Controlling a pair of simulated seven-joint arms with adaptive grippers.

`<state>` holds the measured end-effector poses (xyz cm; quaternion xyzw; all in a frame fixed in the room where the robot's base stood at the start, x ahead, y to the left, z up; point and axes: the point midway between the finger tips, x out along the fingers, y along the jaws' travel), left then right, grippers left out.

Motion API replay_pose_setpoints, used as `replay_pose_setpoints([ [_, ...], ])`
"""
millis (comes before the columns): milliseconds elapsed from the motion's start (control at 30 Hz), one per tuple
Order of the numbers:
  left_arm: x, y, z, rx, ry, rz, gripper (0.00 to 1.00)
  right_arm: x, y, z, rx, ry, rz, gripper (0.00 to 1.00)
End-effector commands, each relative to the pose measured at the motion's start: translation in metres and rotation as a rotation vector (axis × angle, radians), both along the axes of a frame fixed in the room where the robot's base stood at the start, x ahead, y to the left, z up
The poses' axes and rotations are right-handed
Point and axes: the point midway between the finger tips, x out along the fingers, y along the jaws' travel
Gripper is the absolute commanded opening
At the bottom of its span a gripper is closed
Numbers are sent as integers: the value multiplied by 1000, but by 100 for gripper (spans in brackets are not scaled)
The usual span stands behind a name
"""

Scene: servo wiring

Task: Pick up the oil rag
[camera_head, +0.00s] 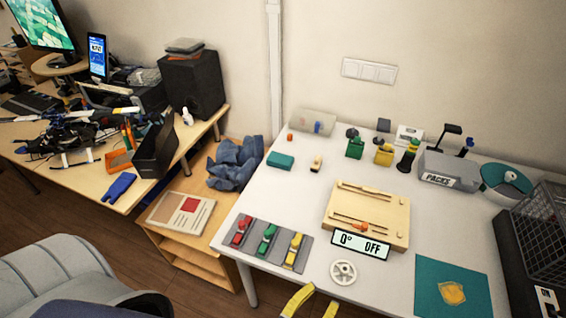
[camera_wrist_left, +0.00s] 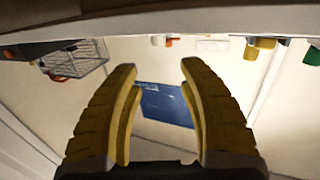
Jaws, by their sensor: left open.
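A crumpled yellow patch that looks like the oil rag (camera_head: 453,293) lies on a teal mat (camera_head: 429,279) at the table's front right. A crumpled blue cloth (camera_head: 235,163) lies on the low wooden shelf to the left; I cannot tell for certain which is the rag. My left gripper (camera_head: 314,304) shows only its yellow fingertips at the bottom edge, left of the mat. In the left wrist view its fingers (camera_wrist_left: 160,85) are apart with nothing between them. A blue panel (camera_wrist_left: 165,104) shows beyond them. My right gripper is not in view.
A white wheel (camera_head: 343,272) lies near my left fingertips. Behind it stand a display (camera_head: 360,245) and a wooden board (camera_head: 374,204). A grey tray (camera_head: 252,236) holds colored parts to the left. A black wire basket (camera_head: 541,232) stands right of the mat.

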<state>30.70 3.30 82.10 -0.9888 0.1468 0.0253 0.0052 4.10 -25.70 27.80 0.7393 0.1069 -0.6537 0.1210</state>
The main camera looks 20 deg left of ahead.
Motion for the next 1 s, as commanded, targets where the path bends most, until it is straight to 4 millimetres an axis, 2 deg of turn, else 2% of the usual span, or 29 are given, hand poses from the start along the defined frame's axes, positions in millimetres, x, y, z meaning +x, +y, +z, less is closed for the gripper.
replay_pose_setpoints([
  [467, 0, 0, 0, 0, 0, 0, 41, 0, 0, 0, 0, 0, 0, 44],
  [500, 0, 0, 0, 0, 0, 0, 48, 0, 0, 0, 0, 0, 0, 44],
  [900, 0, 0, 0, 0, 0, 0, 95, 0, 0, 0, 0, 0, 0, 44],
  [1000, 0, 0, 0, 0, 0, 0, 100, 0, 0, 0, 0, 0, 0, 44],
])
